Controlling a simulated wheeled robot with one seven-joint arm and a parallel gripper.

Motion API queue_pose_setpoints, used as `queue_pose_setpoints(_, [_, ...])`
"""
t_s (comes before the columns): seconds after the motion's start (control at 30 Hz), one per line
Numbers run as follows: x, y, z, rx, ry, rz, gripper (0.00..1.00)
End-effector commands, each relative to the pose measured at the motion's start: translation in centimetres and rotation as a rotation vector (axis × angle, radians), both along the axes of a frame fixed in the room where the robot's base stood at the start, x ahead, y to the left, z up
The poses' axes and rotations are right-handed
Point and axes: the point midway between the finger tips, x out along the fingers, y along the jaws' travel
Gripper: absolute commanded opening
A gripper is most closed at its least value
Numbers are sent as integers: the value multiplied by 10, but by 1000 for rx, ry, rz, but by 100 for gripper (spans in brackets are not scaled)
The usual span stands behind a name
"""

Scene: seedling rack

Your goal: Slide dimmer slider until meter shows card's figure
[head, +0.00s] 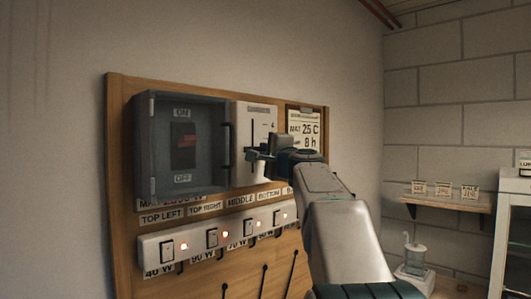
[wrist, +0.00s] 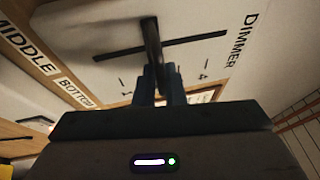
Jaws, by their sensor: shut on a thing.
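The dimmer panel (head: 262,112) is a white plate with a dark upright slot, right of the grey switch box. In the wrist view the dimmer slot (wrist: 205,38) runs across the plate, with marks 1 and 4 beside it. My gripper (wrist: 162,72) is shut on the dark dimmer slider (wrist: 151,38), which stands out near the middle of the slot. In the head view my gripper (head: 254,153) covers the slider. The card (head: 304,122) on the right reads "MAT 25 C" and "8 h", partly hidden by my arm. I cannot make out a meter reading.
The grey switch box (head: 182,145) with its clear door stands left of the dimmer. Below it a white strip (head: 225,228) carries several switches with lit red lamps. A wooden shelf (head: 450,200) with small labelled cards is on the right wall.

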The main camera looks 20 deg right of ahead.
Motion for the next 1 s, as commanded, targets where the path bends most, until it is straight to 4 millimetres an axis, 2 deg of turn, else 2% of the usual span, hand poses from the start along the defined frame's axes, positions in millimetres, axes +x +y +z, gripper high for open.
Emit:
queue_pose_setpoints(0.07, [0, 0, -10, -2, -2, -1, 0])
queue_pose_setpoints(0.4, [-1, -1, -8, -1, -2, -2, 0])
queue_pose_setpoints(0.43, [-1, -1, -8, -1, -2, -2, 12])
queue_pose_setpoints(0.5, [-1, -1, -8, -1, -2, -2, 29])
queue_pose_setpoints(0.83, [-2, 0, -10, 0, -1, -1, 29])
queue_pose_setpoints(1.0, [-20, 1, -14, -2, -2, -1, 29])
